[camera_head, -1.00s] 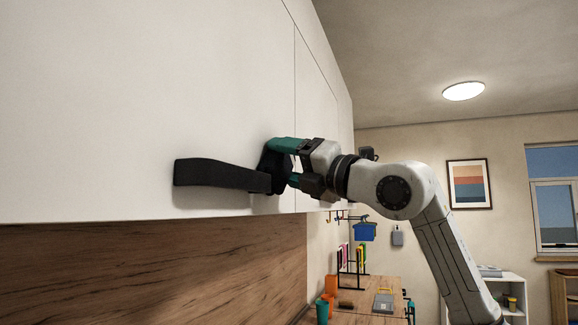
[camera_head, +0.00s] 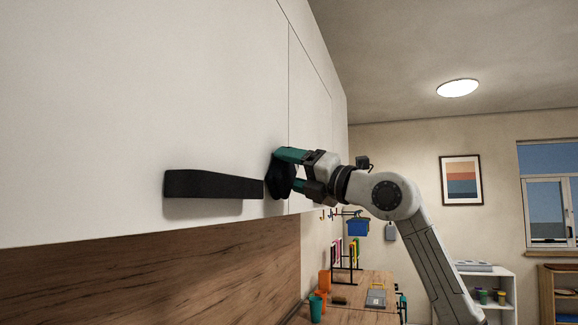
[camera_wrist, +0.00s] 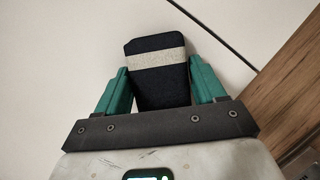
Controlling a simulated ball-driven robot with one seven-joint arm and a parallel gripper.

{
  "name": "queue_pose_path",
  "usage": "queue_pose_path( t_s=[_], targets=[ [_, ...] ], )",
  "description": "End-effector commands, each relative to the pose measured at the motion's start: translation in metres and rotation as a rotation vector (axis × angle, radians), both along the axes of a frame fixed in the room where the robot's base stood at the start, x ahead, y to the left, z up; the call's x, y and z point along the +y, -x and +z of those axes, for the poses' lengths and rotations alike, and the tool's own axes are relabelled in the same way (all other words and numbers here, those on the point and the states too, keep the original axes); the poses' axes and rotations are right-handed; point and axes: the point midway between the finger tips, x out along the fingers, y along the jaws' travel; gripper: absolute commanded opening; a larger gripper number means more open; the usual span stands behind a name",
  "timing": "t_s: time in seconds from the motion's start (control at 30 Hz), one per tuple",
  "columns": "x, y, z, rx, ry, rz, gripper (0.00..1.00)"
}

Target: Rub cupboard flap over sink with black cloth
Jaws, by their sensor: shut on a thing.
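The black cloth (camera_wrist: 160,91), a dark pad with a pale band across it, sits between the two teal fingers of my gripper (camera_wrist: 158,72) in the wrist view. In the head view my gripper (camera_head: 290,170) holds the cloth (camera_head: 279,178) against or very close to the white cupboard flap (camera_head: 130,110), low down near the vertical seam. Contact is hard to tell. The cloth's far face is hidden. A long black bar (camera_head: 212,185), apparently the flap's handle, lies just left of the cloth.
The wood splashback (camera_head: 150,285) lies below the flap's lower edge. Free air lies right of the cupboards.

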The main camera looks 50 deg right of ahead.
Motion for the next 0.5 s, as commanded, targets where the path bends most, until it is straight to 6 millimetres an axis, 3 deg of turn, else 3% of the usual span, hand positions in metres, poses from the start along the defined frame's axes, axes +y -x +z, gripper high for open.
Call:
queue_pose_path(
  t_s=[0.3,0.5],
  targets=[
    [-0.0103,-0.0032,-0.0003,0.003,-0.001,0.000,0.35],
    [-0.0009,0.0001,-0.0009,0.001,0.003,0.002,0.35]
  ],
)
